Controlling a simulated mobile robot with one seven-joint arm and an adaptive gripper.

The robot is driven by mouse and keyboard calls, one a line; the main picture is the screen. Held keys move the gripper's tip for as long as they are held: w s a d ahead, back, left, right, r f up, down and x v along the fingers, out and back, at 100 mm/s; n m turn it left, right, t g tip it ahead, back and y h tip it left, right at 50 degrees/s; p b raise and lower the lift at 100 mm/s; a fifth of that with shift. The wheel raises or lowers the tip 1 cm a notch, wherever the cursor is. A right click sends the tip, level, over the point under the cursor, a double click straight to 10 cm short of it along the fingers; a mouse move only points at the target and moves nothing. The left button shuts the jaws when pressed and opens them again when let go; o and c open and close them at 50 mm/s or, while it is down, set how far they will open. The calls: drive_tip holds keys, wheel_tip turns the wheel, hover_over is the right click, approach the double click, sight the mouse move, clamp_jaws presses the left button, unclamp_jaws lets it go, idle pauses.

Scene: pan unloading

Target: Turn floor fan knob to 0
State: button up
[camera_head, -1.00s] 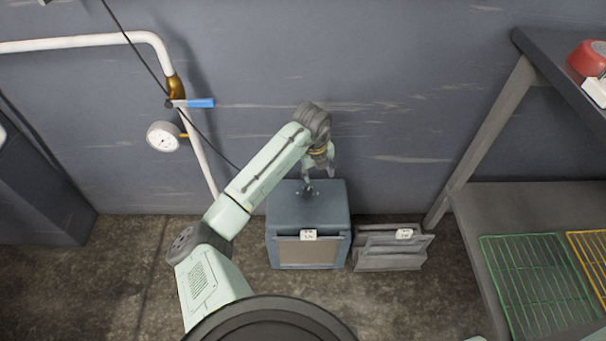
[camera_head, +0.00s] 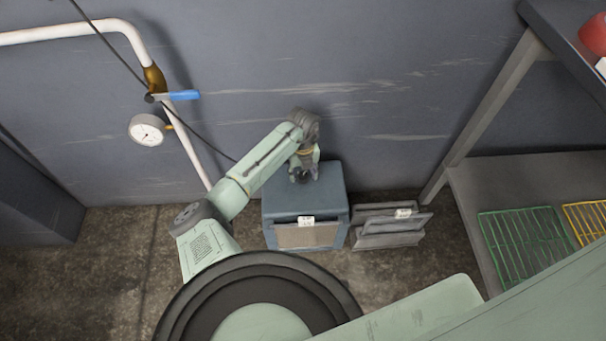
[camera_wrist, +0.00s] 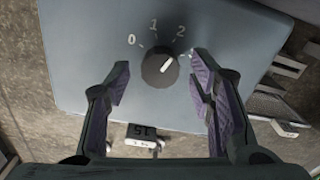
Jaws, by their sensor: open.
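The floor fan (camera_head: 331,182) is a blue-grey box on the floor against the wall, with a grilled front. In the wrist view its top (camera_wrist: 80,45) carries a round dark knob (camera_wrist: 158,72) with the numbers 0, 1 and 2 around it. The knob's white pointer points up and right, on the 2 side and away from 0. My gripper (camera_head: 304,176) is over the fan top, pointing down. In the wrist view its two fingers are open on either side of the knob, apart from it. The right finger may hide part of the dial. The knob is hidden in the head view.
Grey slanted panels (camera_head: 388,228) with a small tag stand just right of the fan. A metal shelf (camera_head: 470,200) with green and yellow racks is further right. A white pipe (camera_head: 190,140) with a gauge (camera_head: 146,130) and blue-handled valve is on the left wall.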

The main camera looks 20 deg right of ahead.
drive_tip(key=shift+f, duration=0.8)
drive_tip(key=shift+c, duration=0.4)
drive_tip(key=c, duration=1.1)
